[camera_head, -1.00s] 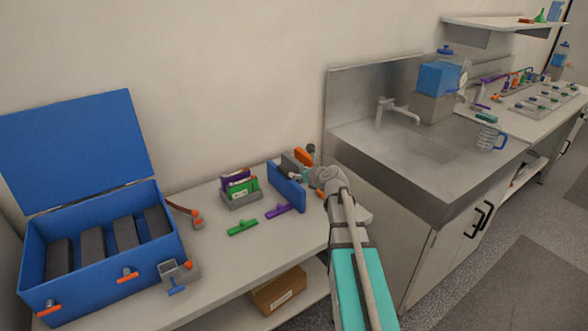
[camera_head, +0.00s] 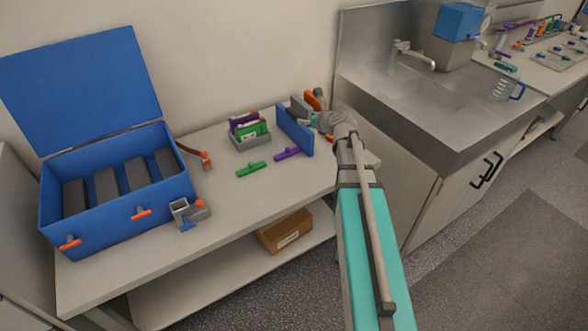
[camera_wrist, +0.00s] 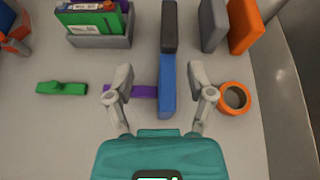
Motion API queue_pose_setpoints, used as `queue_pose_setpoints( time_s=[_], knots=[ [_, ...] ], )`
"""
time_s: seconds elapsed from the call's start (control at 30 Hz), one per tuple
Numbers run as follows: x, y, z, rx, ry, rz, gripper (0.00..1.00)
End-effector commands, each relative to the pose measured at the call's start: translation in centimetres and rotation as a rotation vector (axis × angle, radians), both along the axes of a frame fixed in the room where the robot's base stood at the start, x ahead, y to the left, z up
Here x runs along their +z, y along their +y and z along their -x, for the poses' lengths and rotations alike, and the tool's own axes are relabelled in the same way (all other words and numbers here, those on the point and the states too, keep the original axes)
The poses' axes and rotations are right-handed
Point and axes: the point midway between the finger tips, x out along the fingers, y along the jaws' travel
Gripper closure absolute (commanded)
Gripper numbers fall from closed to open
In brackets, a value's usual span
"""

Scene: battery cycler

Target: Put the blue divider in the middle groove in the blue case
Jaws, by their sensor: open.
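The blue divider (camera_head: 295,131) stands upright on edge on the bench, right of the blue case. In the wrist view the divider (camera_wrist: 168,88) is a narrow blue strip with a dark grey far part. My gripper (camera_wrist: 160,72) is open, with one finger on each side of the divider's near end; I cannot tell whether either finger touches it. In the head view my gripper (camera_head: 321,122) is just right of the divider and partly hidden. The blue case (camera_head: 100,234) stands open at the left, lid up. Dark grey blocks (camera_head: 106,186) stand inside with gaps between them.
A grey holder (camera_wrist: 100,42) with green and purple cards is left of the divider. Green (camera_wrist: 62,88) and purple (camera_wrist: 138,90) handled pieces lie nearby. Grey (camera_wrist: 212,24) and orange (camera_wrist: 243,27) plates and an orange ring (camera_wrist: 235,98) are right. A sink (camera_head: 425,90) lies beyond.

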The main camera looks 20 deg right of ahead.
Motion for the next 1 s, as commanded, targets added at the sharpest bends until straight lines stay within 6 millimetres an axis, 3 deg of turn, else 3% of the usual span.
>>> queue_pose_setpoints(
  time_s=[0.27, 0.6, 1.0],
  knots=[
    [-2.4, 5.0, 2.7, 0.286, 0.04, 0.349, 0.31],
    [-6.4, 11.2, 8.6, 0.853, 0.063, 0.898, 0.31],
    [-9.9, 15.1, 16.9, 1.615, 0.008, 1.38, 0.31]
  ],
)
